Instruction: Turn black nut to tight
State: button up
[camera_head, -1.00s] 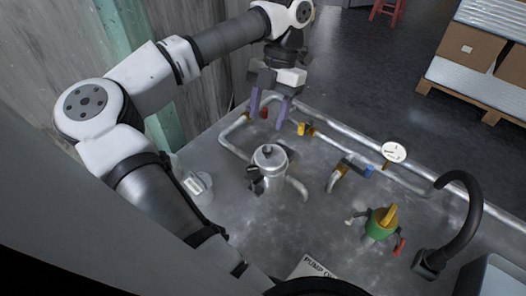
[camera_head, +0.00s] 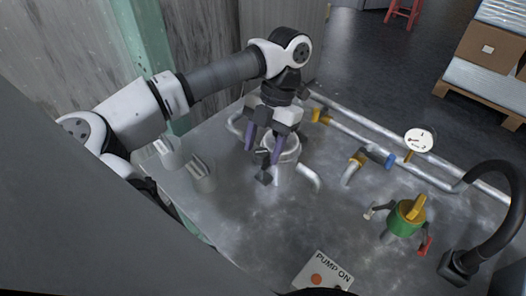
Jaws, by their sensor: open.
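My gripper (camera_head: 261,155) is open, with two purple fingers pointing down at the round metal vessel (camera_head: 288,148) on the steel table. The fingers cover much of the vessel's top and left side. A small dark fitting (camera_head: 264,176), which looks like the black nut, shows on the vessel's near left side, just below the fingertips. A dark part also shows between the fingertips. I cannot tell whether the fingers touch the fitting.
Metal pipes run behind the vessel to a white gauge (camera_head: 419,140). A blue and brass valve (camera_head: 376,157), a green fitting with a yellow handle (camera_head: 406,214) and a black curved spout (camera_head: 505,215) stand right. A PUMP ON panel (camera_head: 324,272) lies in front.

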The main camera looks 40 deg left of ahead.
jog(key=shift+s+f, duration=0.1)
jog(key=shift+f, duration=0.05)
jog(key=c, duration=1)
jog(key=shift+f+m, duration=0.1)
jog(key=shift+m, duration=0.2)
jog(key=shift+d+m+y+b, duration=0.1)
jog(key=shift+m+y+b, duration=0.6)
jog(key=shift+m, duration=0.3)
jog(key=shift+m+t+y+b, duration=0.4)
jog(key=shift+m+b, duration=0.3)
jog(key=shift+m, duration=0.8)
